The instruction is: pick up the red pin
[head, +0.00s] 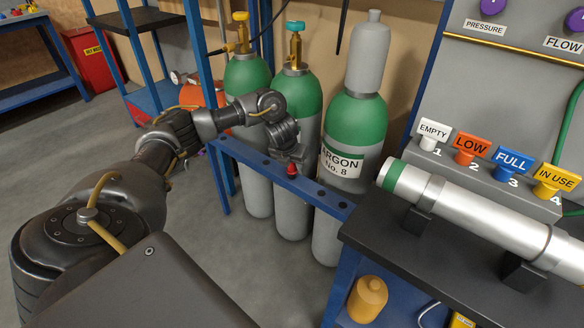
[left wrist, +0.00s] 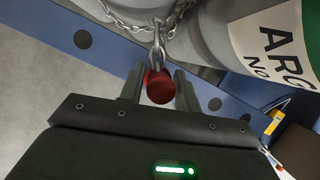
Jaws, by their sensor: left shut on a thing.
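The red pin (head: 292,169) is at the blue rail (head: 325,194) in front of the gas cylinders. My left gripper (head: 290,158) is above the rail at the pin. In the left wrist view the red pin (left wrist: 160,88) sits between the two dark fingers of the left gripper (left wrist: 158,88), which is shut on it. A metal shackle and chain (left wrist: 158,45) show right beyond the pin. Whether the pin is still seated in the rail is hidden. My right gripper is not in view.
Several green-and-grey cylinders (head: 352,128) stand behind the rail, one labelled ARGON No. 8. A dark bench (head: 385,225) at the right carries a silver cylinder (head: 465,213) on cradles. Coloured tags (head: 472,147) stand behind it. Grey floor left of the rail is clear.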

